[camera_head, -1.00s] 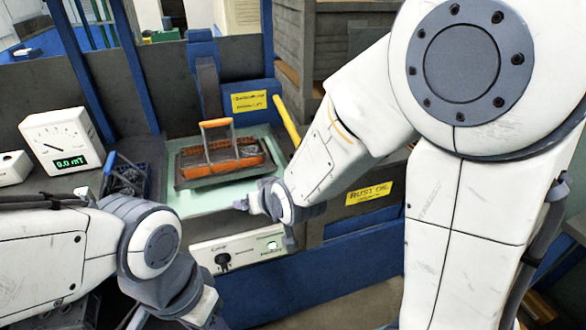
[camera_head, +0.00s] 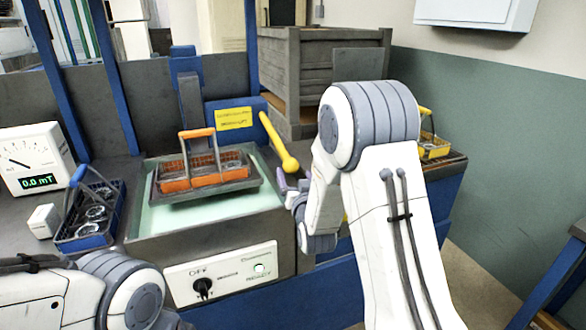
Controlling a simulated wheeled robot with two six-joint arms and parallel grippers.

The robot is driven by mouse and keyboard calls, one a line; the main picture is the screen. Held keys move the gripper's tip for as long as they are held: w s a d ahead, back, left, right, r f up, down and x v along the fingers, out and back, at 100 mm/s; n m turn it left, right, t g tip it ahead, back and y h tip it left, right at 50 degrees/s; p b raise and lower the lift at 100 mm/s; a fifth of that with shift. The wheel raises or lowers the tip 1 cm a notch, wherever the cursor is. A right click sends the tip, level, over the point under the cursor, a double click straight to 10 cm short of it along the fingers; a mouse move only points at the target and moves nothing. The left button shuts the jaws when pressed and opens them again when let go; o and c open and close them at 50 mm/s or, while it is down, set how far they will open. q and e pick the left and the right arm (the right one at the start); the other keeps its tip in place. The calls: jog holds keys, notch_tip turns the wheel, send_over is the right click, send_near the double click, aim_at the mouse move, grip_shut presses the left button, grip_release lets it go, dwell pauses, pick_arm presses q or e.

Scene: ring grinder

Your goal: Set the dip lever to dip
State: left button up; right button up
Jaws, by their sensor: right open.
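The dip lever is a yellow bar with a round knob (camera_head: 289,163), beside the blue housing with a yellow label (camera_head: 234,118) at the back right of the tank. It slants down to the right toward the viewer. My right gripper (camera_head: 283,184) is open just below the knob; its fingers are small and partly hidden by my wrist, and I cannot tell whether they touch the knob. An orange basket (camera_head: 190,184) with an arched handle sits in a dark carrier over the pale green tank (camera_head: 160,220). My left arm enters at lower left; its gripper is out of view.
A control panel (camera_head: 222,273) with a black knob is on the tank front. A blue basket (camera_head: 90,237) of rings and a meter (camera_head: 36,160) reading 0.0 mT stand left. A yellow basket (camera_head: 434,147) is at right. A grey crate (camera_head: 300,70) stands behind.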

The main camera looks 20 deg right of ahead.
aim_at(293, 168)
jog(key=shift+w+d, duration=0.15)
jog(key=shift+w, duration=0.9)
jog(key=shift+w+d, duration=0.15)
jog(key=shift+w, duration=0.85)
grip_shut()
